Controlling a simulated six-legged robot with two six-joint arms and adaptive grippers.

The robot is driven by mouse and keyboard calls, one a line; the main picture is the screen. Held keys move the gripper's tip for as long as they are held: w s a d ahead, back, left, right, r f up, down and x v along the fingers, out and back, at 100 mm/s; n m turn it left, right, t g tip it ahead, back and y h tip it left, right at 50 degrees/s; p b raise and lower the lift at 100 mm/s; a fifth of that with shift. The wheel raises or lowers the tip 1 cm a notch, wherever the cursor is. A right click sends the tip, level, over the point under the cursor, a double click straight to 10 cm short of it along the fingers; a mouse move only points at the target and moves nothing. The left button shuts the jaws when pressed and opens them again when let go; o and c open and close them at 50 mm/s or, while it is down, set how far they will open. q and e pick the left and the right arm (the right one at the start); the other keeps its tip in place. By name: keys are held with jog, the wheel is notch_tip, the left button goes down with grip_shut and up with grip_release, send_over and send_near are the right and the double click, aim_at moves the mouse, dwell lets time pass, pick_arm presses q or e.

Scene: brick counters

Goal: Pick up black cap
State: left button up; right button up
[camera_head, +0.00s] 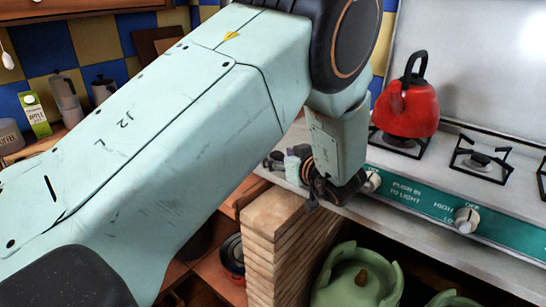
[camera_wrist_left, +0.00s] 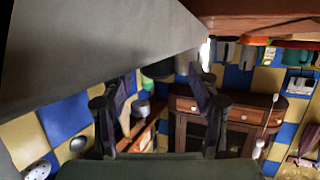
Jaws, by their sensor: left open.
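I cannot make out a black cap for certain in either view. My left gripper (camera_head: 318,190) hangs at the front edge of the stove counter, beside the brick pillar, with my arm covering much of the head view. My right gripper is not in view.
A red kettle (camera_head: 406,104) stands on the stove (camera_head: 440,155), right of my left gripper. A large grey surface (camera_wrist_left: 95,45) fills the wrist view's upper left. A wooden cabinet (camera_wrist_left: 240,113) stands farther off.

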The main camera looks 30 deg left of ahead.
pick_arm(q)
jog(key=shift+w+a+f, duration=0.1)
jog(key=shift+w+f, duration=0.1)
jog(key=shift+w, duration=0.05)
jog(key=shift+s+d+r, duration=0.2)
jog(key=c, duration=0.3)
jog(key=shift+w+f, duration=0.1)
jog(key=c, duration=0.6)
jog(key=shift+c, duration=0.2)
